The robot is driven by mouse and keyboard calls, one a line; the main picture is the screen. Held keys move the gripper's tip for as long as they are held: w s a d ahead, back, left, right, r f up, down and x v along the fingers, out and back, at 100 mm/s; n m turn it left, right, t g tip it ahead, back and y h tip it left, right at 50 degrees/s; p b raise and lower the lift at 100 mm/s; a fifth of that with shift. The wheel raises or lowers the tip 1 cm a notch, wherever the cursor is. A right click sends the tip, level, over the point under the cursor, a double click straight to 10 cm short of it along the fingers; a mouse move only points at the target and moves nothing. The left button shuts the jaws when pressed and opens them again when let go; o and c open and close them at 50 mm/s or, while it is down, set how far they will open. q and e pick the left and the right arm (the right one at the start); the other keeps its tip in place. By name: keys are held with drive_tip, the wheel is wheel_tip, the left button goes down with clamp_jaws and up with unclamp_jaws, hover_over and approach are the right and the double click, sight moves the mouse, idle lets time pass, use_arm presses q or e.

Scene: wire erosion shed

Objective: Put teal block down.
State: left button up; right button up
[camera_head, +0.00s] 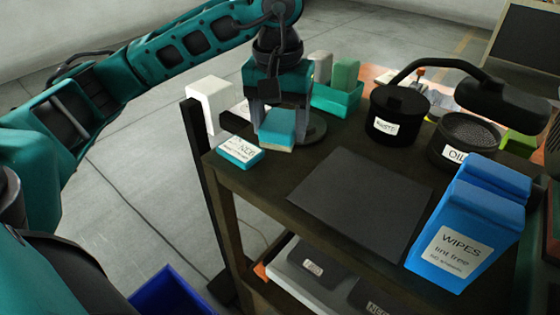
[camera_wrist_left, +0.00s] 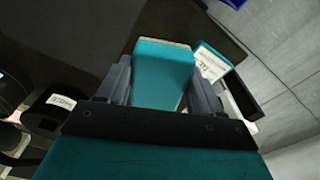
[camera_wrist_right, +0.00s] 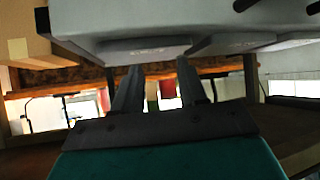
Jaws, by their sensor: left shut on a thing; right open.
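The teal block (camera_head: 278,128) is between the fingers of my left gripper (camera_head: 281,112), which is shut on it, over the left back part of the dark table. In the left wrist view the teal block (camera_wrist_left: 162,72) sits between both fingers of the left gripper (camera_wrist_left: 160,90). I cannot tell whether its underside touches the table. My right gripper (camera_wrist_right: 158,85) is open and empty in the right wrist view, below a grey surface; it is not in the head view.
A teal-and-white labelled box (camera_head: 240,152) lies just left of the block. A dark mat (camera_head: 360,200) lies bare at centre. A teal tray (camera_head: 338,100), a black lidded pot (camera_head: 398,118), an oil tin (camera_head: 465,135), a lamp (camera_head: 500,100) and blue wipes boxes (camera_head: 465,230) stand around.

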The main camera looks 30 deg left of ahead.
sight(279, 124)
use_arm(q)
wheel_tip(279, 124, down, 8)
drive_tip(key=shift+f, duration=0.15)
idle(0.3)
drive_tip(key=shift+f, duration=0.2)
drive_tip(key=o, duration=1.2)
drive_tip(key=shift+r, duration=0.15)
drive_tip(key=r, duration=1.2)
drive_tip(key=shift+s+d, duration=0.15)
drive_tip(key=shift+s, duration=0.25)
